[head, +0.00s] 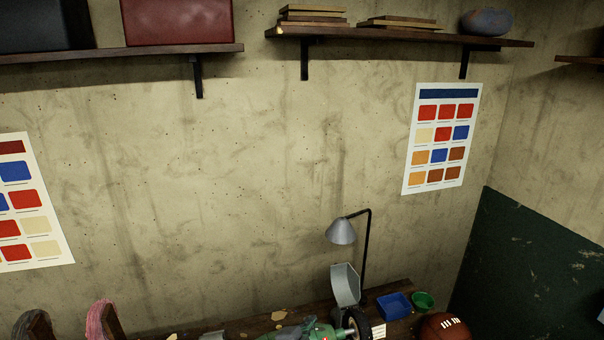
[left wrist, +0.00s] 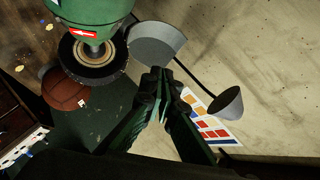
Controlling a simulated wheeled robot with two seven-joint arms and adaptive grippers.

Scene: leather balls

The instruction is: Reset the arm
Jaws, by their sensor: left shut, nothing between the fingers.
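My left gripper (left wrist: 155,82) shows in the left wrist view with its dark green fingers closed together and nothing between them. It points up toward the bench machine and the wall. In the head view I cannot clearly make it out at the bottom edge. A green machine (left wrist: 92,18) with a dark round wheel (left wrist: 92,58) is near the gripper in the wrist view. Its grey guard (head: 345,285) stands up in the head view. A brown leather ball (head: 445,327) with white laces lies right of the machine. My right gripper is not in view.
A grey lamp (head: 341,231) stands behind the machine. A blue tray (head: 394,305) and a green bowl (head: 423,301) sit on the bench. Wall shelves (head: 400,37) hold boxes and books. Colour charts (head: 442,138) hang on the wall. The middle of the wall is bare.

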